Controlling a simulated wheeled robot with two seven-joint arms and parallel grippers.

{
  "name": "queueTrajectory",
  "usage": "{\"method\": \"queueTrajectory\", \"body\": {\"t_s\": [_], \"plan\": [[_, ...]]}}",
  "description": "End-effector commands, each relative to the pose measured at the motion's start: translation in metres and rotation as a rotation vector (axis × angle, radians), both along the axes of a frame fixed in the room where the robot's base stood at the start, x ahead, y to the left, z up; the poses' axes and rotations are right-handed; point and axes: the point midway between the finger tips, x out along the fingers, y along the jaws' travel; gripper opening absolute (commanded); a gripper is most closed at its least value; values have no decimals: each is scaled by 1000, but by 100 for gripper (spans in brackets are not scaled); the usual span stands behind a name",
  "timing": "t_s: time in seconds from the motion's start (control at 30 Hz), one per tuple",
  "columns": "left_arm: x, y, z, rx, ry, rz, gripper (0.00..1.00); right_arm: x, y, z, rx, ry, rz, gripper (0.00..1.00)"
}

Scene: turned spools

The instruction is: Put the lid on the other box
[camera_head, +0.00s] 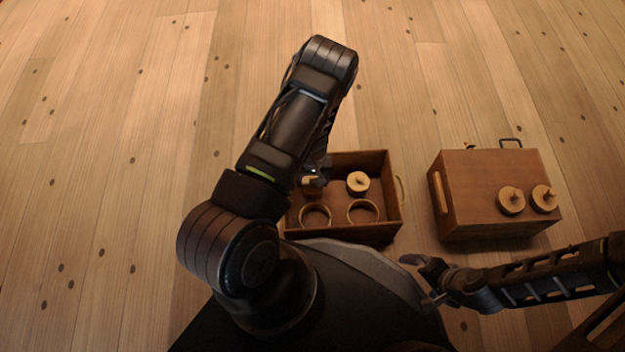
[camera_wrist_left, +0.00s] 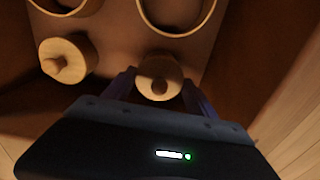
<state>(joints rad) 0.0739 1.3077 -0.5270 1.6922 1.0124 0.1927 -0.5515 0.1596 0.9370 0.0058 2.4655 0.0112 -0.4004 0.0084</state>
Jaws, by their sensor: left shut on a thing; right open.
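An open brown box (camera_head: 394,222) stands in the middle of the head view; its floor also shows in the left wrist view (camera_wrist_left: 115,35). My left gripper (camera_wrist_left: 160,85) reaches into it, shut on a round wooden knobbed piece (camera_wrist_left: 158,70); in the head view this piece (camera_head: 308,186) is partly hidden by my arm. I cannot tell whether it is lifted. A second knobbed piece (camera_head: 358,182) stands beside it. A second box (camera_head: 470,180) at the right has a flat, closed top. My right gripper (camera_head: 422,281) is open and empty, in front of and between the boxes.
Two round wooden rings or rims, left (camera_head: 315,213) and right (camera_head: 362,210), are in the open box's near half. Two knobbed pieces, left (camera_head: 511,200) and right (camera_head: 544,198), are on the second box. The plank floor behind is clear.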

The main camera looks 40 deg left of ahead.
Motion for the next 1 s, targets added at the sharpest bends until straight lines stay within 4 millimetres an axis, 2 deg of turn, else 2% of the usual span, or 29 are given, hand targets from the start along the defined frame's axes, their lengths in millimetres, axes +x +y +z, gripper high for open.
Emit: {"method": "queueTrajectory", "body": {"t_s": [0.4, 0.43, 0.7, 0.9, 1.0], "plan": [[0, 0, -1, 0, 0, -1, 28, 0, 0, -1, 0, 0, 0, 100], [0, 0, -1, 0, 0, -1, 68, 0, 0, -1, 0, 0, 0, 100], [0, 0, -1, 0, 0, -1, 90, 0, 0, -1, 0, 0, 0, 100], [0, 0, -1, -1, 1, -1, 92, 0, 0, -1, 0, 0, 0, 100], [0, 0, -1, -1, 1, -1, 100, 0, 0, -1, 0, 0, 0, 100]]}}
